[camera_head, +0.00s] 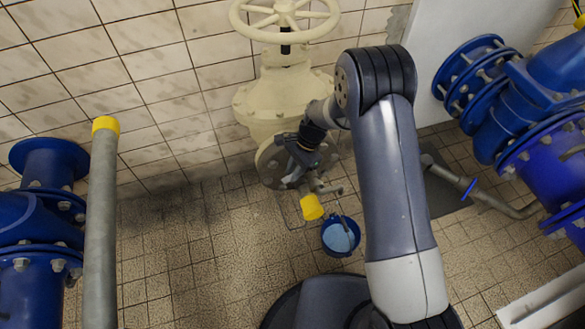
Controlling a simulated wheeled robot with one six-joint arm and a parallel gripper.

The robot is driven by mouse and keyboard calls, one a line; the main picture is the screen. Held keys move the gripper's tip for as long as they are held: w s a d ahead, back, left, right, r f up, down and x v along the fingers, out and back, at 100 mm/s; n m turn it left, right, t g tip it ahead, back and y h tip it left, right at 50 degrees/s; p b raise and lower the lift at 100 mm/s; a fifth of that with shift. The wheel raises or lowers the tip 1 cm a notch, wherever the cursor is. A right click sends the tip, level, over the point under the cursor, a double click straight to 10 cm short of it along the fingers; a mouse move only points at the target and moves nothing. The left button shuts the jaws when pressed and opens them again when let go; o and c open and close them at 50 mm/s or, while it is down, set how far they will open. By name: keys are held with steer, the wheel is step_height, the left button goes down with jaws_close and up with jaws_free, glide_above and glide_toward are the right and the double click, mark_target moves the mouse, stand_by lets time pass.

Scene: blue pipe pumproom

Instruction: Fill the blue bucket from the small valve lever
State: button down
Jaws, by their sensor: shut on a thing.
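The blue bucket (338,254) stands upright on the tiled floor below the cream valve. Its inside shows a pale blue surface, which looks like water. A thin line runs from the small metal fitting (328,190) down to the bucket; I cannot tell whether it is a stream or the bucket's handle. My gripper (314,178) is at that fitting, above and left of the bucket, and appears shut on the small valve lever. The lever is mostly hidden by my gripper. A yellow piece (311,207) is just below my gripper, left of the bucket.
The large cream valve (275,95) with its handwheel (285,14) stands behind my arm against the tiled wall. Blue flanged pipes (40,225) are at left, beside a grey post (102,220) with a yellow top. More blue pipes (540,120) are at right.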

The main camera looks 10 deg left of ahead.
steer(key=c, duration=1.3)
jaws_free()
steer(key=p+v, duration=0.1)
steer(key=v, duration=1)
steer(key=shift+a, duration=0.1)
